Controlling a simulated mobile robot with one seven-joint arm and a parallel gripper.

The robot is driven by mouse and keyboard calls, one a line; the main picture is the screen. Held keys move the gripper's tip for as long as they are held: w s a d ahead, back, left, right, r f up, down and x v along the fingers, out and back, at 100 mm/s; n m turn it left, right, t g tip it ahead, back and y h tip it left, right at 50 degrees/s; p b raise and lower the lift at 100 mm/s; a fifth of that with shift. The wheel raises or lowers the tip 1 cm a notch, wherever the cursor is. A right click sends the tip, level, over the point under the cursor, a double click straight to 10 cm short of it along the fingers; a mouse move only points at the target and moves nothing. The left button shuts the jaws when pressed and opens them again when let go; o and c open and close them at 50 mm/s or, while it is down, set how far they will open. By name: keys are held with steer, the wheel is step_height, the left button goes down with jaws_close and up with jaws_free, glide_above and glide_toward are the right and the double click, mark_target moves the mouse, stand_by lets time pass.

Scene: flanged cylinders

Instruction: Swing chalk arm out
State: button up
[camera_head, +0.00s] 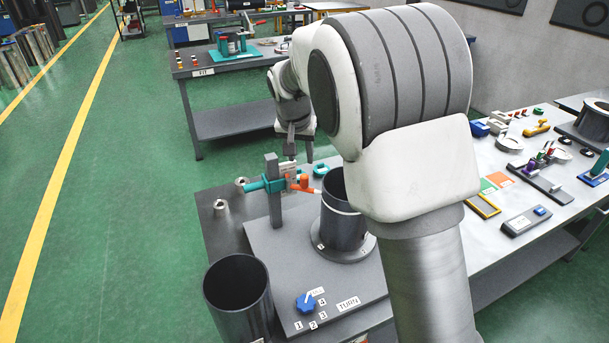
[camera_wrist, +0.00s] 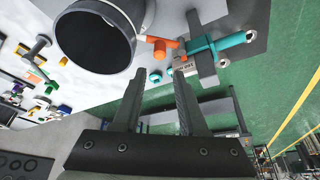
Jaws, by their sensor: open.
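The chalk arm (camera_head: 255,186) is a teal bar on a grey post (camera_head: 275,210), with a white label and an orange piece (camera_head: 304,183) at its right end, close to the flanged cylinder (camera_head: 343,228). In the wrist view the teal bar (camera_wrist: 222,44), the orange piece (camera_wrist: 160,46) and the dark cylinder (camera_wrist: 98,38) show beyond the fingertips. My gripper (camera_head: 300,153) is open and empty, just above and behind the chalk arm; its fingers (camera_wrist: 159,76) also show in the wrist view. I cannot tell whether a finger touches the label. My arm hides part of the cylinder.
A blue knob (camera_head: 306,302) and a TURN label (camera_head: 348,304) are on the grey base plate. An open dark tube (camera_head: 238,292) stands at the front left. The bench at right holds a yellow frame (camera_head: 483,206) and several small parts. The green floor at left is clear.

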mark_target(304, 176)
steer(key=p+x, duration=0.1)
steer(key=x, duration=1)
steer(key=shift+w, duration=0.1)
jaws_close()
stand_by(1.1)
